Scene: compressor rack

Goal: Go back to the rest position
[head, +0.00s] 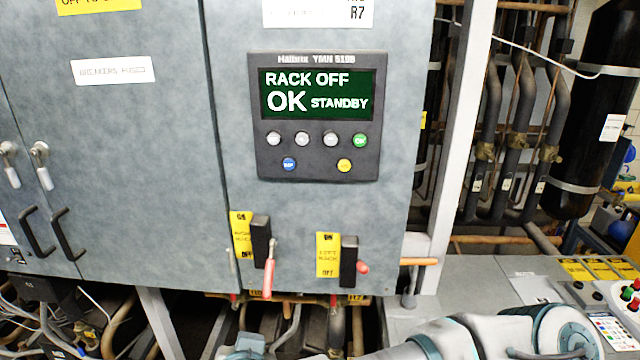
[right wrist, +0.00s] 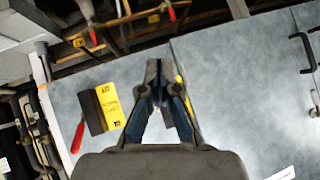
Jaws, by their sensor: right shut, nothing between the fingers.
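My right gripper (right wrist: 158,88) shows in the right wrist view, its fingers together and empty, in front of the grey cabinet. It hides most of one switch there; part of a yellow label shows behind it. A black switch (right wrist: 93,112) with a yellow label (right wrist: 112,106) and red handle (right wrist: 77,138) is to its left in that view, apart from the fingers. In the head view, my right arm (head: 480,335) crosses the bottom right; its fingers are not visible there. My left gripper is in neither view.
The grey cabinet (head: 120,170) carries a display (head: 317,95) reading "RACK OFF OK STANDBY". Pipes (head: 490,130) and a black cylinder (head: 590,110) stand right. Door handles (head: 66,235) protrude left.

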